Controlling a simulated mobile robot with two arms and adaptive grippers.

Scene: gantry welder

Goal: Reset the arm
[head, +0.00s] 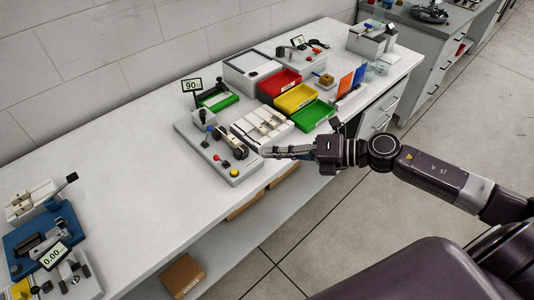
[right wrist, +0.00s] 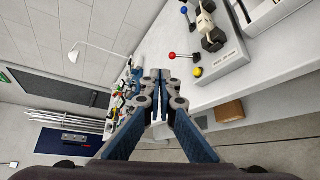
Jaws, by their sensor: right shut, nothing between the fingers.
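My right gripper (head: 272,152) reaches in from the right in the head view, over the front edge of the bench. Its fingers are together and empty; the closed fingertips (right wrist: 158,75) also show in the right wrist view. Just left of the fingertips is the gantry welder station (head: 205,155), a grey base with a dark clamp, a red-knobbed lever, a blue-knobbed lever and a yellow button (right wrist: 198,71). I cannot tell whether the fingers touch the station. A display reading 90 (head: 192,86) stands behind it. My left gripper is not in view.
Red (head: 262,92), yellow (head: 276,106) and green (head: 302,124) bins stand right of the station, beside a white slotted tray (head: 248,133). A blue device (head: 20,262) with a 0.00 display is at the far left. The bench (head: 130,180) between is bare.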

